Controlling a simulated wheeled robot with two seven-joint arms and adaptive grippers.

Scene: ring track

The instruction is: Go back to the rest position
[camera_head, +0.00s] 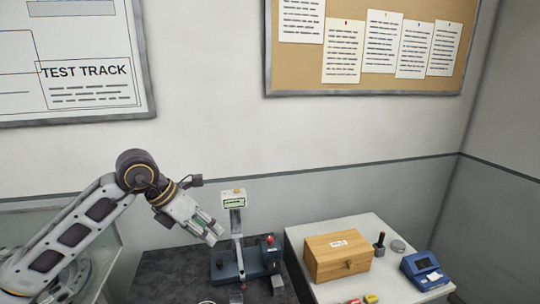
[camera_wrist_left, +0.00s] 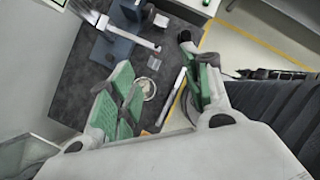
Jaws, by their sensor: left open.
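My left gripper (camera_head: 212,233) comes in from the left in the head view and hangs in the air beside the display post of a blue test device (camera_head: 228,265). In the left wrist view its two green-padded fingers (camera_wrist_left: 160,90) are spread wide with nothing held between them. The dark table top (camera_wrist_left: 75,85) lies below the fingers, with a small round whitish dish (camera_wrist_left: 148,88) and a pale bar (camera_wrist_left: 171,97) on it. My right gripper is in neither view.
A light table (camera_head: 385,285) on the right bears a wooden box (camera_head: 338,257), a dark-handled stamp (camera_head: 379,243), a grey disc (camera_head: 398,246) and a blue card device (camera_head: 425,270). A whiteboard (camera_head: 85,30) and a cork board (camera_head: 300,75) hang on the wall.

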